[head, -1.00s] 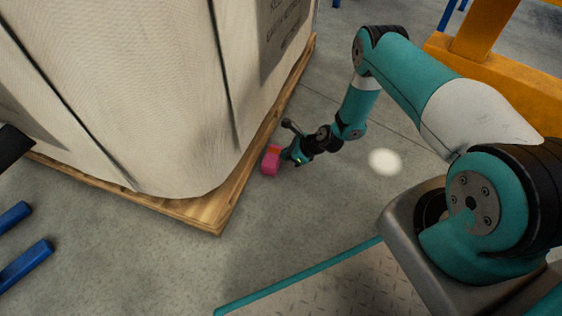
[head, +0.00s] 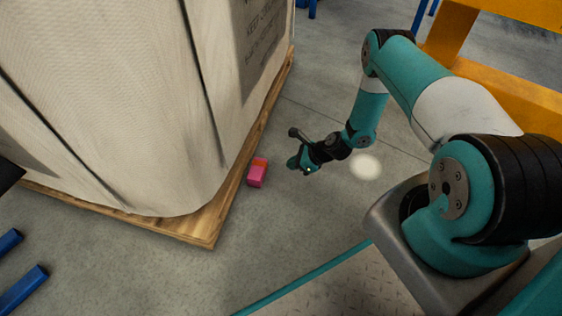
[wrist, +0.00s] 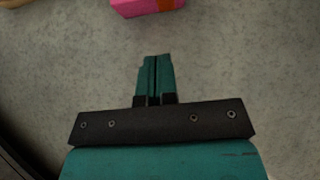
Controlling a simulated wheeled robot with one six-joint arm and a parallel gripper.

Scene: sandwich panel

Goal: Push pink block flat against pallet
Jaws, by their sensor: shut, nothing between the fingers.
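A pink block (head: 257,175) with an orange patch stands on the grey floor beside the long right edge of the wooden pallet (head: 190,228). Its left side is very close to the pallet edge; I cannot tell whether they touch all along. My gripper (head: 292,164) is to the right of the block, apart from it, with clear floor between. In the wrist view the fingers (wrist: 156,58) are shut together and hold nothing. The block also shows at the top of the wrist view (wrist: 140,7), ahead of the fingertips.
A tall load in pale wrapping (head: 120,100) stands on the pallet. Blue bars (head: 22,288) lie at the lower left. A yellow-orange frame (head: 500,75) stands at the back right. The floor around my gripper is clear.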

